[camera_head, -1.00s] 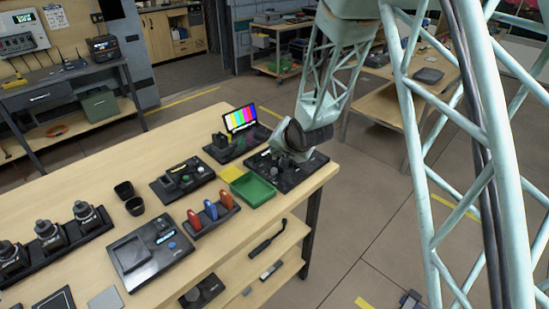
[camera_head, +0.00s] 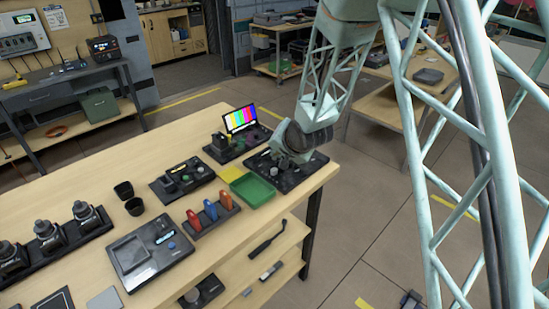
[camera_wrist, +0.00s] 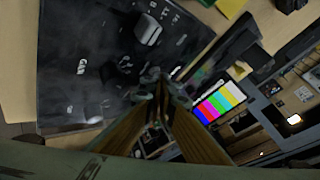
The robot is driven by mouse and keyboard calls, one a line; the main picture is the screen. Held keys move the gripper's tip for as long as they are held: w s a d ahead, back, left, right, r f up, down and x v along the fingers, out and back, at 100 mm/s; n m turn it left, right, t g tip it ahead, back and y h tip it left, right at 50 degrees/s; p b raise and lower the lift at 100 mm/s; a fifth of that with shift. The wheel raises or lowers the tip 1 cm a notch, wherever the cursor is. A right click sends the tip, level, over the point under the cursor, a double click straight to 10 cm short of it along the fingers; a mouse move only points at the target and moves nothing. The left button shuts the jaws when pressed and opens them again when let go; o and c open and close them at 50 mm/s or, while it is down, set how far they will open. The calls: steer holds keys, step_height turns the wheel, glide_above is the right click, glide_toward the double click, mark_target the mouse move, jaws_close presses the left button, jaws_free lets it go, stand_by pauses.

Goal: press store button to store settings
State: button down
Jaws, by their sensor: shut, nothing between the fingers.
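A dark control panel (camera_head: 306,176) lies at the right end of the wooden table, under my gripper (camera_head: 284,152). In the wrist view the dark panel (camera_wrist: 75,65) fills the upper left, with white markings and a pale grey knob (camera_wrist: 147,30). I cannot make out which control is the store button. My gripper (camera_wrist: 157,84) is shut and empty, its fingertips by the panel's edge in the picture. I cannot tell whether they touch anything. In the head view my wrist hides part of the panel and the fingertips.
A colour-bar monitor (camera_head: 241,118) stands behind left of the panel; it also shows in the wrist view (camera_wrist: 218,102). A green tray (camera_head: 253,190) is close in front. A rack with red and blue items (camera_head: 212,216) and a knob panel (camera_head: 182,179) stand further left.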

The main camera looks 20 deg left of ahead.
steer(key=shift+r, duration=0.1)
steer(key=shift+r+p, duration=0.55)
steer(key=shift+r, duration=0.2)
steer(key=shift+r, duration=0.15)
steer(key=shift+r+p, duration=1.7)
steer(key=shift+r, duration=0.7)
steer(key=shift+d, duration=0.1)
